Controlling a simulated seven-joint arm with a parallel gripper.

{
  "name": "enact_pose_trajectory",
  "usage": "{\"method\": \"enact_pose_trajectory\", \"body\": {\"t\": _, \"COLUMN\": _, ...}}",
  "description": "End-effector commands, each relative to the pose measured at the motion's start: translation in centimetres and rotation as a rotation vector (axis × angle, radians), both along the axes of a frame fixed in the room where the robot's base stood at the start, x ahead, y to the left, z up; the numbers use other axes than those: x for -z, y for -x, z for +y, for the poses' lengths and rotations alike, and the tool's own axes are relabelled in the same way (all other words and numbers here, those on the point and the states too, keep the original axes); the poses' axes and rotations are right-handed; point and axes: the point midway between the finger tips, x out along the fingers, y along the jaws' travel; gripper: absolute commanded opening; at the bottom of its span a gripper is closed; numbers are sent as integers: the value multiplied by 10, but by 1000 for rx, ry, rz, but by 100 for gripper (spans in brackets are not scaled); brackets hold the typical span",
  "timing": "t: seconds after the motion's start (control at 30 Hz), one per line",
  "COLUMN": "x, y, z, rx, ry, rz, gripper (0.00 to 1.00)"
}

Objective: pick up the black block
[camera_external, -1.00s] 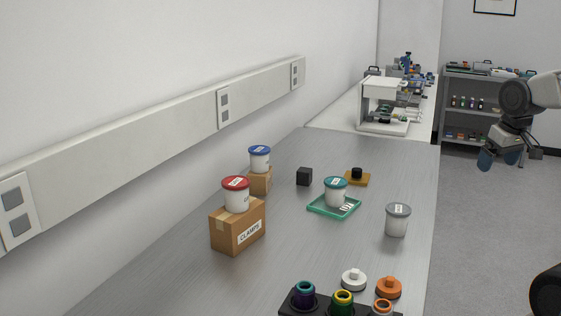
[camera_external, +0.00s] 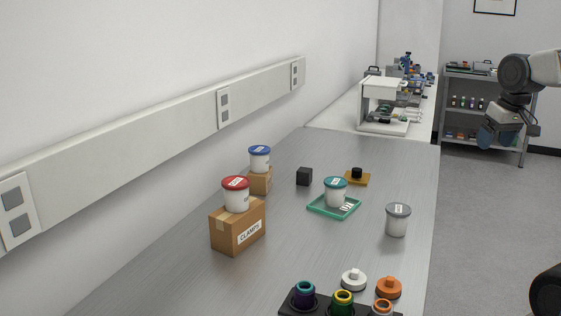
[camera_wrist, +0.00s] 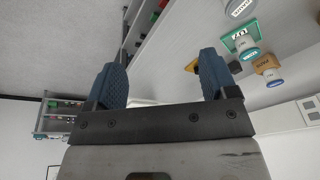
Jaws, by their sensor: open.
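The black block (camera_external: 304,176) is a small dark cube on the grey bench, between the blue-lidded tub (camera_external: 260,158) and the amber plate with a black knob (camera_external: 357,178). My gripper (camera_external: 497,137) is in the air at the right, beyond the bench's right edge and well away from the block. In the wrist view my gripper (camera_wrist: 161,68) shows two blue fingers spread apart with nothing between them. A small dark shape just right of the right finger there looks like the black block (camera_wrist: 235,67).
A teal-lidded tub (camera_external: 335,192) stands on a green tray (camera_external: 321,209). A red-lidded tub (camera_external: 236,195) sits on a cardboard box (camera_external: 228,232). A grey-lidded tub (camera_external: 397,220) stands near the right edge. Jars and caps are in front. A white instrument (camera_external: 381,90) stands behind.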

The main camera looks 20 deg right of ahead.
Motion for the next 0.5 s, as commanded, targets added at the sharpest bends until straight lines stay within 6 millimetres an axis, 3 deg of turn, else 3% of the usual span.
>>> {"method": "enact_pose_trajectory", "body": {"t": 0.27, "x": -8, "y": -41, "z": 30, "rx": 131, "ry": -175, "rz": -1, "gripper": 79}}
{"method": "enact_pose_trajectory", "body": {"t": 0.5, "x": -20, "y": -111, "z": 78, "rx": 369, "ry": -457, "rz": 31, "gripper": 79}}
